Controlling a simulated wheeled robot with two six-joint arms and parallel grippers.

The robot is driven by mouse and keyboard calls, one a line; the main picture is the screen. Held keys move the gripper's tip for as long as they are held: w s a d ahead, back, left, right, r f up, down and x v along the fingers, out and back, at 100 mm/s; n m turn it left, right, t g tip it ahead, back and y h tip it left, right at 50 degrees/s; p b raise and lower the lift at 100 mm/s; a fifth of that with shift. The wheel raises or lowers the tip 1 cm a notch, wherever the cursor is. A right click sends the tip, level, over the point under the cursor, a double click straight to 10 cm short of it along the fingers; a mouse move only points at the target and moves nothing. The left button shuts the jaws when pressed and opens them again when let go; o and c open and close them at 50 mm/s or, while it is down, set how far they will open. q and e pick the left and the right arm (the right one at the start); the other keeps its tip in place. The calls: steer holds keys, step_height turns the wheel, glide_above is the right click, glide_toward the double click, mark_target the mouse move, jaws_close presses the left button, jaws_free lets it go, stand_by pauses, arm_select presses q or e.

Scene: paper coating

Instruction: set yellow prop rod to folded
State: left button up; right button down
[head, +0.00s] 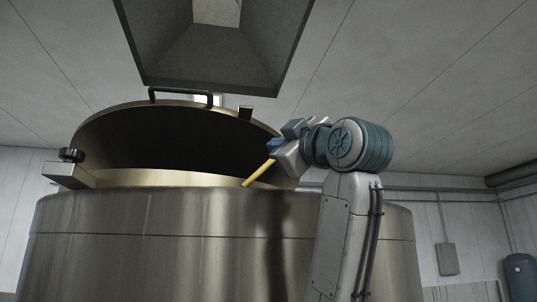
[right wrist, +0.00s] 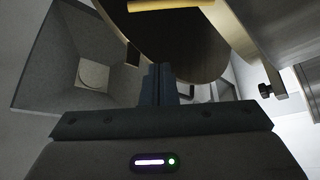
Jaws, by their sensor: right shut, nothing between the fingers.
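The yellow prop rod (head: 259,172) slants up and right from the rim of a large metal vat (head: 150,225), and its upper end is close to my right gripper (head: 273,146). The vat's lid (head: 180,135) stands tilted open. In the right wrist view, my right gripper (right wrist: 160,70) is shut and empty, with the lid's dark underside (right wrist: 185,45) beyond it. A yellow bar, apparently the rod (right wrist: 165,4), crosses the top edge of that view, apart from the fingertips. Whether rod and lid touch is hidden. My left gripper is out of view.
A grey hood (head: 215,50) hangs above the vat. The lid has a dark handle (head: 180,92) at its top edge. A dark knob (head: 71,155) is at the vat's left rim. A wall box (head: 447,258) and a blue tank (head: 520,270) are far right.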

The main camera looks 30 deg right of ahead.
mark_target(268, 165)
steer(key=p+x, duration=0.7)
steer(key=x, duration=0.3)
steer(key=d+f+p, duration=0.2)
steer(key=d+f, duration=0.1)
steer(key=shift+d, duration=0.25)
steer(key=shift+a+r, duration=0.1)
steer(key=shift+a, duration=0.25)
steer(key=m+h+b, duration=0.1)
steer(key=m, duration=0.1)
steer(key=d+f+m+t+h+b, duration=0.1)
steer(key=m+h+b, duration=0.1)
steer(key=m, duration=0.1)
steer(key=f+m+h+b, duration=0.1)
steer(key=m+b, duration=0.1)
steer(key=shift+s+d+m+t+h, duration=0.2)
steer(key=shift+m+t+h, duration=0.1)
steer(key=shift+m+h, duration=0.1)
steer(key=m+h+b, duration=0.1)
steer(key=m+h, duration=0.1)
steer(key=m, duration=0.1)
steer(key=shift+d+f, duration=0.1)
steer(key=shift+s+d+m+h+b, duration=0.15)
steer(key=shift+m+h+b, duration=0.3)
steer(key=shift+m+h, duration=0.6)
steer(key=shift+d, duration=0.1)
